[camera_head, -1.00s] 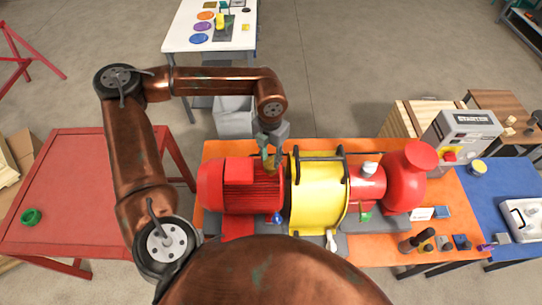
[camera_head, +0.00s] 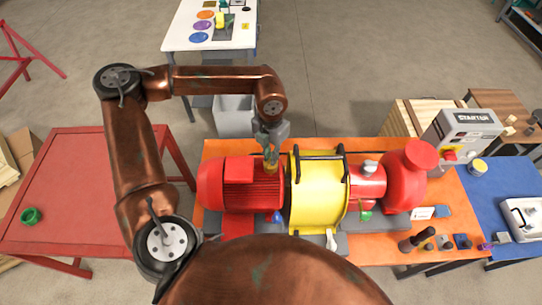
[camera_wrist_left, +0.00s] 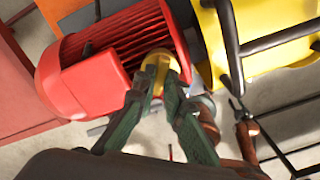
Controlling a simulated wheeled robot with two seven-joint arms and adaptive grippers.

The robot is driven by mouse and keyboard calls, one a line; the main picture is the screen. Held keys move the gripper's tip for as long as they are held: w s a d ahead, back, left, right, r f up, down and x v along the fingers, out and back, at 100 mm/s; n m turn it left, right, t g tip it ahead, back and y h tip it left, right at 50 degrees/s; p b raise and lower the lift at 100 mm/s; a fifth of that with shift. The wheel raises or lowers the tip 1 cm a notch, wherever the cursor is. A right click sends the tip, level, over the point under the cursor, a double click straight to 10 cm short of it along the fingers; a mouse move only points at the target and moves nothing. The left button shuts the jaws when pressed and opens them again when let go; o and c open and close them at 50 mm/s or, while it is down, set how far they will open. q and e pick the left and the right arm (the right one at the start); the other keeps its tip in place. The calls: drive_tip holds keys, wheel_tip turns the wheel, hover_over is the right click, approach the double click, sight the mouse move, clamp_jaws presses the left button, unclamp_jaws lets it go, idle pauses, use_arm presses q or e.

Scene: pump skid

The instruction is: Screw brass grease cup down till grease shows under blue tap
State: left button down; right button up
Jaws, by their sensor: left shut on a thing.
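In the head view only a little of the cup shows at the fingertips. The blue tap (camera_head: 277,217) is at the near side of the pump set, between motor and guard. I cannot make out any grease under it. My right gripper is in neither view.
The yellow guard (camera_head: 318,190) with dark bars stands close right of my left gripper. Right of it are the red pump (camera_head: 404,180) and a grey starter box (camera_head: 463,135). Several small parts lie on the orange bench (camera_head: 392,255). A red table (camera_head: 80,190) stands left.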

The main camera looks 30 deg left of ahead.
use_arm(q)
drive_tip(key=shift+f+m+b, duration=0.1)
drive_tip(key=shift+m+b, duration=0.7)
drive_tip(key=m+b, duration=0.2)
drive_tip(key=m, duration=0.1)
drive_tip(key=shift+w, duration=0.1)
drive_tip(key=shift+m+b, duration=1.35)
drive_tip(key=shift+m, duration=0.55)
drive_tip(key=shift+r, duration=0.2)
drive_tip(key=c, duration=2)
unclamp_jaws()
wheel_tip(320, 180, up, 12)
drive_tip(key=shift+f, duration=0.1)
